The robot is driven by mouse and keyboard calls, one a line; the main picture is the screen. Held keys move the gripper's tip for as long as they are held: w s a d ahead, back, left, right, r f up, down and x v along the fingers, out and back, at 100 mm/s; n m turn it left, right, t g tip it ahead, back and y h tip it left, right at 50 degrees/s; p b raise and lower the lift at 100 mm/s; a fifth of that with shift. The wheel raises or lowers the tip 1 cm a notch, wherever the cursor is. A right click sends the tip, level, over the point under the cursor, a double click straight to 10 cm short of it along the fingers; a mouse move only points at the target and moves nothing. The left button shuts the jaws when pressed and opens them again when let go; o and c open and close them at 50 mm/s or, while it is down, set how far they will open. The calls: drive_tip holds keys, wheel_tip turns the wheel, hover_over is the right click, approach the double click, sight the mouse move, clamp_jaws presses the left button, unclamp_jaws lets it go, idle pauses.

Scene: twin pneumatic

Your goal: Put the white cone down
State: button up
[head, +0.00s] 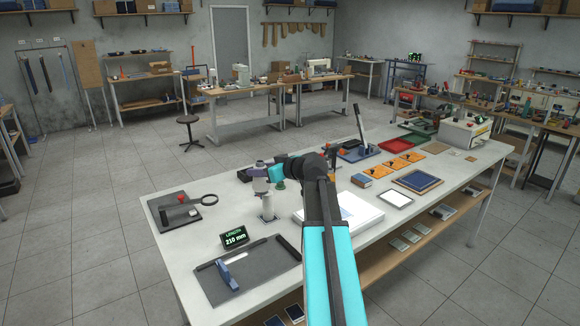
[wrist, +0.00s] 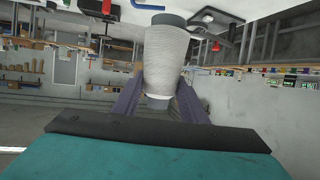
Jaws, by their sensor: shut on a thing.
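My gripper (head: 260,172) is at the end of my outstretched arm, over the left half of the white table. In the wrist view my gripper (wrist: 158,98) has its two purple fingers on either side of the white cone (wrist: 165,60), shut on it. The cone is pale, with dark grey ends, and the wrist picture is upside down. In the head view the cone (head: 260,185) shows small and greyish at the gripper, roughly upright.
Near the gripper lie a dark mat (head: 215,285) with a blue tool, a display (head: 234,237) reading 210 mm, a grey board (head: 172,222) with a magnifier, and a white slab (head: 365,219). Bare tabletop shows left of the post.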

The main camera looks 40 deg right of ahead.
drive_tip(key=w+a+f+b, duration=0.1)
drive_tip(key=a+f+b, duration=0.1)
drive_tip(key=a, duration=1)
drive_tip(key=w+a+f+m+h+b, duration=0.1)
drive_tip(key=a+f+b, duration=0.1)
drive_tip(key=a, duration=1)
drive_tip(key=w+a+f+h+b, duration=0.1)
drive_tip(key=w+a+f+b, duration=0.1)
drive_tip(key=a, duration=1)
drive_tip(key=shift+a+f+m+b, duration=0.25)
drive_tip(key=shift+f+m+b, duration=0.2)
drive_tip(key=shift+f, duration=0.35)
